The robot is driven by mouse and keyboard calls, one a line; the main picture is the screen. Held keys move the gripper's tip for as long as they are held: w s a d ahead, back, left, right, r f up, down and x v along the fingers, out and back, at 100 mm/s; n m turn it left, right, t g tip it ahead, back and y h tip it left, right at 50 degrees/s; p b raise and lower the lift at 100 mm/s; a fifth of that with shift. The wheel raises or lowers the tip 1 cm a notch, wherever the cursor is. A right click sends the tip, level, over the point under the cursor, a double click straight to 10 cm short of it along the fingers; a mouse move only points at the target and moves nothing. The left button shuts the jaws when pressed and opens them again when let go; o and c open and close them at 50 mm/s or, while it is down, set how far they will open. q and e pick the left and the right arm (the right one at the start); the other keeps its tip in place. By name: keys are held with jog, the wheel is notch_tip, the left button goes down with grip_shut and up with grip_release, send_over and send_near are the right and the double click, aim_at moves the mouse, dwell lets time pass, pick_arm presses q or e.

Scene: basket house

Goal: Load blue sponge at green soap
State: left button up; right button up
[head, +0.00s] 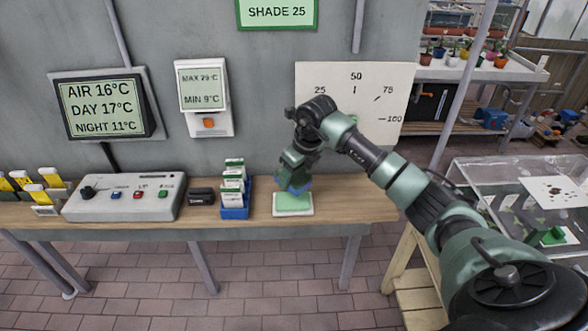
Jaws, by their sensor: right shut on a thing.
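My right gripper (295,183) reaches down over the right part of the wooden bench. It is shut on the blue sponge (304,187), of which only a small blue part shows around the fingers. The green soap (293,202) is a flat light-green block on a white tray (306,211) on the bench. The sponge is right over the back of the soap; I cannot tell whether they touch. My left gripper is not in view.
A blue box of seed packets (235,212) stands just left of the tray, with a small black box (201,196) and a grey control panel (124,197) further left. A white dial board (390,85) is on the wall behind my arm. Bare bench (355,205) lies right of the tray.

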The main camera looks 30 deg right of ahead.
aim_at(292, 199)
jog(key=shift+w+f+b, duration=0.1)
jog(key=shift+f+b, duration=1.75)
jog(key=shift+f, duration=1.2)
jog(key=shift+f+b, duration=0.4)
jog(key=shift+f, duration=0.1)
jog(key=shift+r+p, duration=0.6)
jog(key=shift+r, duration=0.2)
jog(key=shift+r+p, duration=1.6)
jog(key=shift+r, duration=1.15)
